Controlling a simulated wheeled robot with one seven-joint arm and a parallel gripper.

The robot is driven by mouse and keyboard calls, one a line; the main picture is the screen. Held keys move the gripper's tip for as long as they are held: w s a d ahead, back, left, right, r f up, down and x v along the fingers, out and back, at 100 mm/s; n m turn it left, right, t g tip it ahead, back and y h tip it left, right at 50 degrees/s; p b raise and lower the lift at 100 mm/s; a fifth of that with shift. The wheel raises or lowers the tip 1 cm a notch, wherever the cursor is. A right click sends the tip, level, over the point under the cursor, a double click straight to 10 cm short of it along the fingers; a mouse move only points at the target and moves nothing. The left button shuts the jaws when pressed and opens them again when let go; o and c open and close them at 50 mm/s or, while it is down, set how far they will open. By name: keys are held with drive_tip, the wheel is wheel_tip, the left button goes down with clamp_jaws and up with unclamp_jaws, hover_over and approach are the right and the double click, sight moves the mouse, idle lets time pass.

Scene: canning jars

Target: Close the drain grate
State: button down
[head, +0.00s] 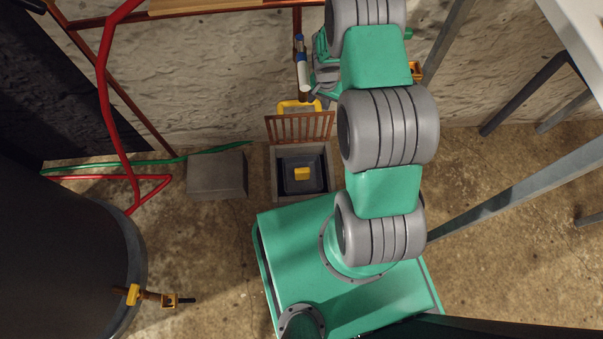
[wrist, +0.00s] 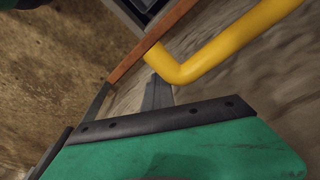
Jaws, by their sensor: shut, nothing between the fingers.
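The drain grate (head: 300,127) is a rust-brown barred panel. It stands raised at the wall side of a square grey drain box (head: 277,186). A yellow handle (head: 284,105) sticks up from its upper edge; in the wrist view the handle (wrist: 240,35) crosses the top right, beside a brown grate edge (wrist: 150,45). Inside the drain opening is a dark piece with a yellow block (head: 302,174) on it. My gripper (head: 321,101) is shut and empty, close to the handle's right end. Whether it touches the handle I cannot tell. The arm partly hides my gripper.
A grey block (head: 217,176) lies left of the drain. Red (head: 104,90) and green (head: 115,163) hoses and a dark tank (head: 70,240) are further left. A vertical pipe with a blue valve (head: 301,60) runs behind the handle. Metal table legs (head: 530,187) stand at right.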

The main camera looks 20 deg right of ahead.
drive_tip(key=shift+s+a, duration=0.1)
drive_tip(key=shift+a, duration=0.15)
drive_tip(key=s+a+p, duration=0.1)
drive_tip(key=s+p, duration=0.4)
drive_tip(key=s, duration=0.5)
drive_tip(key=shift+s+a, duration=0.3)
drive_tip(key=shift+a, duration=0.1)
idle(0.8)
wheel_tip(320, 180, up, 10)
drive_tip(key=w+p, duration=0.1)
drive_tip(key=p, duration=0.6)
drive_tip(key=shift+d+p, duration=0.15)
drive_tip(key=shift+p, duration=0.15)
idle(0.4)
